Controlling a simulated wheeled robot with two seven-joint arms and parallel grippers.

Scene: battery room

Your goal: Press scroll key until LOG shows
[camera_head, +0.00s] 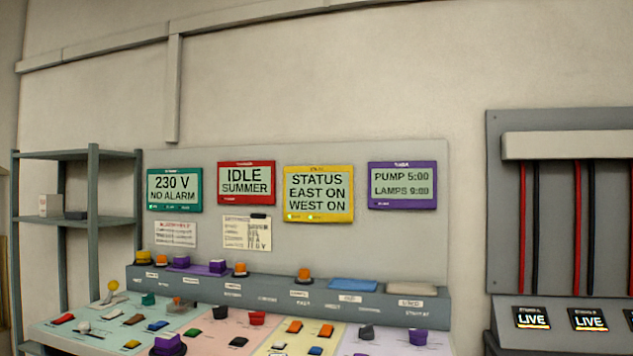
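Several screens hang on a grey back panel. The yellow-framed screen (318,193) reads "STATUS EAST ON WEST ON". The teal-framed screen (174,190) reads "230 V NO ALARM". The red-framed screen (246,183) reads "IDLE SUMMER". The purple-framed screen (402,186) reads "PUMP 5:00 LAMPS 9:00". Below them is a sloped desk (105,327) with many coloured keys, knobs and levers, and a grey ledge (459,309) with more buttons. The labels are too small to read, so I cannot tell which one is the scroll key. Neither gripper is in view.
A grey metal shelf (93,220) stands at the left with small boxes on it. Two paper notes (247,233) hang under the screens. The air before the panel looks clear.

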